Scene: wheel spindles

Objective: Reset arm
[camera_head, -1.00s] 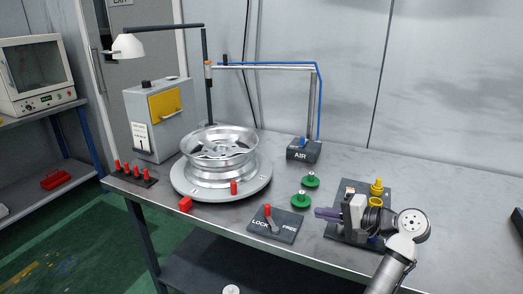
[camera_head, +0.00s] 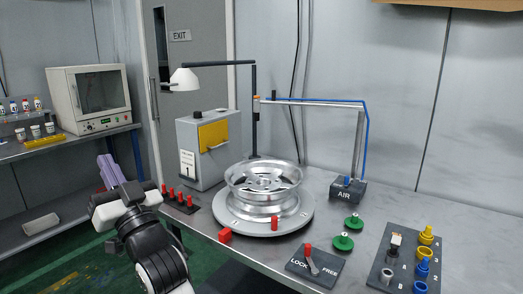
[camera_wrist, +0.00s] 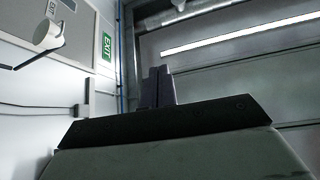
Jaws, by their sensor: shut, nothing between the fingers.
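My gripper (camera_head: 110,172) is at the left in the head view, raised in front of the workbench's left end and pointing upward. Its two purple-grey fingers are together with nothing between them. In the wrist view the closed fingers (camera_wrist: 157,88) stand upright against the upper wall and a ceiling light. My gripper is apart from everything on the bench.
The workbench (camera_head: 205,240) carries a silver wheel (camera_head: 264,187) on a round turntable (camera_head: 300,222), red pegs (camera_head: 182,197) in a rack, a LOCK/FREE lever plate (camera_head: 315,268), green knobs (camera_head: 343,242), an AIR stand (camera_head: 347,190) and a fitting tray (camera_head: 385,250). A shelf (camera_head: 60,152) stands far left.

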